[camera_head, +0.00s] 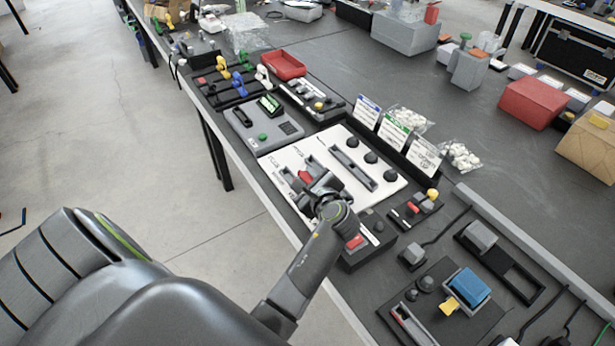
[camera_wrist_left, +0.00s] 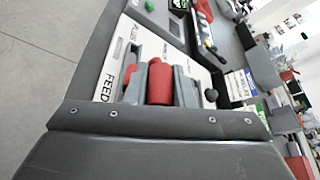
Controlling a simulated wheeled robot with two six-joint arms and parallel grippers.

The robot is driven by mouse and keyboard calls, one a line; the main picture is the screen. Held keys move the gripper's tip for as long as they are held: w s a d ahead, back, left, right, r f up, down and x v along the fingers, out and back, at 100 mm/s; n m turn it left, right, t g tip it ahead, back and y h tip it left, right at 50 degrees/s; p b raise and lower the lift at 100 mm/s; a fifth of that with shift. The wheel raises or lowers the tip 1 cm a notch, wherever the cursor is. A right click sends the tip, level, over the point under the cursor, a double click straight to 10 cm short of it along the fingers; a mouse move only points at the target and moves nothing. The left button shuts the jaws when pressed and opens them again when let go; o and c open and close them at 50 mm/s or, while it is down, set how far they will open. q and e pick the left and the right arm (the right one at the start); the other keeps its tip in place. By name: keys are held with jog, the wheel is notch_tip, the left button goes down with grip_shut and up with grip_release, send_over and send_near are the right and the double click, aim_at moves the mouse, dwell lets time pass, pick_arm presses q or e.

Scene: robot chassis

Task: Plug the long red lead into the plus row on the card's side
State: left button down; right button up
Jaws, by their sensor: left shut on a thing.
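My left gripper (camera_head: 318,183) is over the white panel (camera_head: 378,195) near the table's front edge. It is shut on a red cylindrical piece, seen as the red lead (camera_wrist_left: 160,82) between the grey fingers in the left wrist view; part of it also shows beside the gripper (camera_head: 305,177) in the head view. The panel (camera_wrist_left: 116,62) carries printed labels, FEED and one that seems to read PLUS. A long grey slot (camera_head: 352,163) and dark knobs (camera_head: 371,157) lie on its far side. My gripper hides part of the panel and whatever is under the lead. I cannot tell whether the lead touches a socket. My right gripper is not in view.
Upright cards (camera_head: 424,157) stand behind the panel, with bags of white pieces beside them. A grey device (camera_head: 262,128) is to the left. A black block with a red button (camera_head: 355,243) is close to my wrist on the right. A blue block (camera_head: 468,287) is farther right.

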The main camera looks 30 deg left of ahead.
pick_arm(q)
jog(key=shift+f+b, duration=0.65)
jog(key=shift+f, duration=0.4)
jog(key=shift+f, duration=0.35)
jog(key=c, duration=1.1)
grip_release()
jog(key=shift+c, duration=0.2)
